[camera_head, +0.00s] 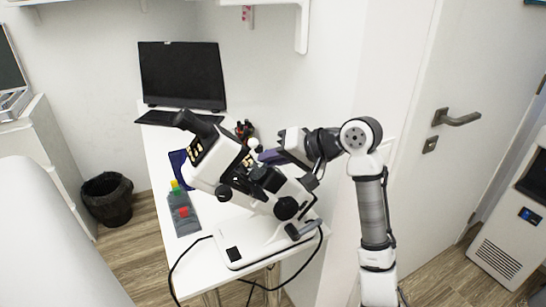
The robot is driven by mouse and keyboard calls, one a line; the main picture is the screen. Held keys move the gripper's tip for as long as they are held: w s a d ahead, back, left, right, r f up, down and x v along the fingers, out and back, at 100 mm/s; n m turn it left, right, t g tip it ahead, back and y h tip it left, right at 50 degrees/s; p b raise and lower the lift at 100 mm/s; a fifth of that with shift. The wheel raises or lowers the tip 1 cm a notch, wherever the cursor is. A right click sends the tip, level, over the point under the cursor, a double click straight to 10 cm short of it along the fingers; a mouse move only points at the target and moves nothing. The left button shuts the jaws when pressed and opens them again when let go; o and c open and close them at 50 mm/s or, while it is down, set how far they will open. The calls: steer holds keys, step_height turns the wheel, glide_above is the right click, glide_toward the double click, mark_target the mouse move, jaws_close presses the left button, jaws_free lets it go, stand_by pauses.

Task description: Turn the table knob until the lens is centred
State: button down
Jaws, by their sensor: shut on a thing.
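A white microscope-like device (213,168) with black parts and an angled black eyepiece tube stands on a white base (262,244) on the table. Black round knobs show on its side, one lower right (286,208) and one at the left (224,192). I cannot tell which is the table knob, and the centring of the lens cannot be seen. My gripper (262,154) reaches in from the right, just behind the upper part of the device. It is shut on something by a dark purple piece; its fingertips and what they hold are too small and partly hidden.
The narrow white table (160,160) carries a monitor (182,75), a keyboard (178,118), a dark blue pad (180,164) and grey bottles with coloured caps (183,212). Black cables loop off the front. A bin (106,198) stands left; a door (470,60) is right.

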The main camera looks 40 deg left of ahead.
steer(key=shift+s+f, duration=0.1)
steer(key=shift+f, duration=0.15)
stand_by(0.3)
steer(key=c, duration=1.3)
jaws_free()
steer(key=shift+s, duration=0.1)
steer(key=shift+c, duration=0.2)
steer(key=b+v, duration=0.1)
steer(key=v, duration=1.2)
steer(key=shift+d+r, duration=0.3)
steer(key=shift+r, duration=0.05)
